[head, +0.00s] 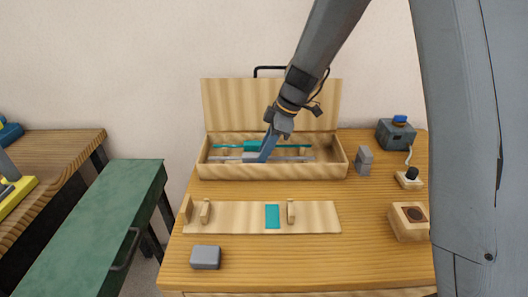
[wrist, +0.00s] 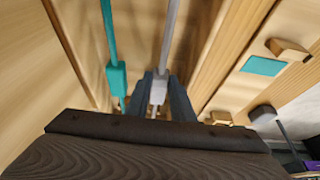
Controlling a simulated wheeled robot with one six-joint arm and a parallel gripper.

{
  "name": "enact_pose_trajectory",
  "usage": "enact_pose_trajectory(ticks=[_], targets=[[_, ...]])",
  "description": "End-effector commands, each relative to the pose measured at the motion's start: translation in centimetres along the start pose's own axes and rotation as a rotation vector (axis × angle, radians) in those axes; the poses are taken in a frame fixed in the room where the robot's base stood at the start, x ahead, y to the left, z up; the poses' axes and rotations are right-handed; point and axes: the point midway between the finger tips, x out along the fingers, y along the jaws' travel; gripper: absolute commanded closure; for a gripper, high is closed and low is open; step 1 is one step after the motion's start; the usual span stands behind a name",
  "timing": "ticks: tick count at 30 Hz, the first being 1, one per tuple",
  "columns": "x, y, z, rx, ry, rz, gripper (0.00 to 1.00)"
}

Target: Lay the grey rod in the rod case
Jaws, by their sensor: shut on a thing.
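The rod case (head: 215,170) is an open wooden box with its lid raised, at the back of the table. The grey rod (head: 300,158) lies level inside it, toward the front wall. My gripper (head: 262,155) reaches down into the case and is shut on the grey block at the rod's middle. In the wrist view the grey rod (wrist: 168,40) runs away from between my fingers (wrist: 160,95). I cannot tell if the rod touches its supports.
A teal rod (head: 290,146) lies in the case behind the grey one, close beside my fingers. A wooden rack (head: 245,217) with a teal patch (head: 272,217) lies in front.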

Motion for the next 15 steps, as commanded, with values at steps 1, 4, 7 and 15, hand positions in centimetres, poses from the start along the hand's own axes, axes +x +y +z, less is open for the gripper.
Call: enact_pose_trajectory(ticks=[1,4,7,15], targets=[[0.12,0.02,0.04,0.000,0.000,0.000,1.00],[0.24,0.02,0.09,0.000,0.000,0.000,1.00],[0.36,0.01,0.14,0.000,0.000,0.000,1.00],[0.49,-0.01,0.19,0.000,0.000,0.000,0.70]])
